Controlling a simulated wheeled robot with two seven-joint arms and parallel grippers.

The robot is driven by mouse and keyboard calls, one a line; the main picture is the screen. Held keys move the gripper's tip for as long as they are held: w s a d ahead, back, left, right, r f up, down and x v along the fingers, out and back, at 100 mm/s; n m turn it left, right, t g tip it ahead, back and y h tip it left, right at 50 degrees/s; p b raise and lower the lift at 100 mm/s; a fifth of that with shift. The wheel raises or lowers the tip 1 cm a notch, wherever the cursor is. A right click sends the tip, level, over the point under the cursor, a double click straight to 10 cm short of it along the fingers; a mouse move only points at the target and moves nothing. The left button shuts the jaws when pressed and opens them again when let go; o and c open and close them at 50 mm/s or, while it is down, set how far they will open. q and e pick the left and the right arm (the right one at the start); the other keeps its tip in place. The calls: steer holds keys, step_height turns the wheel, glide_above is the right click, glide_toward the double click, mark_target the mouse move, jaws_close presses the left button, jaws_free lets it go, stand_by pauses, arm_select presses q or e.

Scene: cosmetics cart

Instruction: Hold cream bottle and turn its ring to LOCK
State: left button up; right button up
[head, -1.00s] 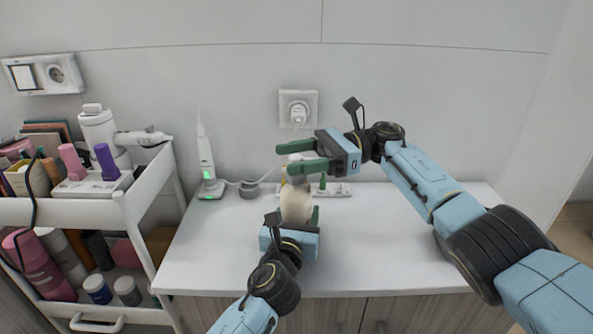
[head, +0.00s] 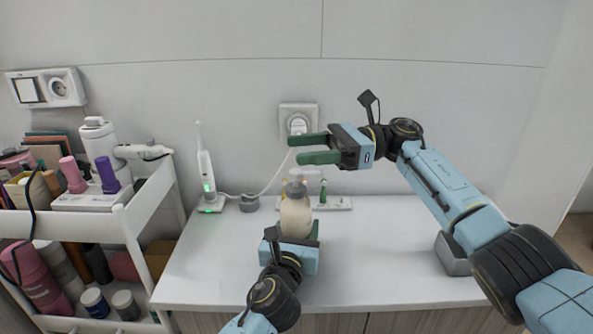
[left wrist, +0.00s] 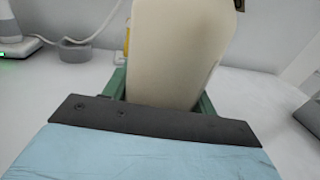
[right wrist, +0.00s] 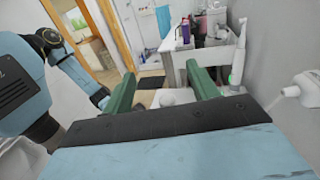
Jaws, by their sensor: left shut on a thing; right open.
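The cream bottle (head: 296,216) is pale beige with a whitish pump top and stands upright above the counter, near its middle. Its body fills the upper middle of the left wrist view (left wrist: 180,50). My left gripper (head: 297,234) is shut around the lower body of the bottle, with a green finger on each side. My right gripper (head: 297,149) is open and empty, above the bottle's top in the head view, its fingers pointing left. A round whitish thing, perhaps the bottle's top, shows between its fingers in the right wrist view (right wrist: 172,97). The ring's markings are too small to read.
An electric toothbrush (head: 206,175) stands on its charger at the back left. A loaded white cart (head: 140,225) stands at the left. The counter's right side is mostly clear.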

mark_target(297, 186)
steer(key=s+d+f+m+t, duration=0.2)
steer(key=d+f+m+t, duration=0.3)
steer(key=d+f, duration=0.4)
steer(key=shift+n+t, duration=0.4)
steer(key=shift+t, duration=0.4)
steer(key=a, duration=0.3)
steer(key=w+a, duration=0.1)
steer(key=a, duration=0.3)
steer(key=a+r, duration=0.1)
steer(key=a, duration=0.3)
steer(key=shift+w, duration=0.25)
steer(key=c, duration=1)
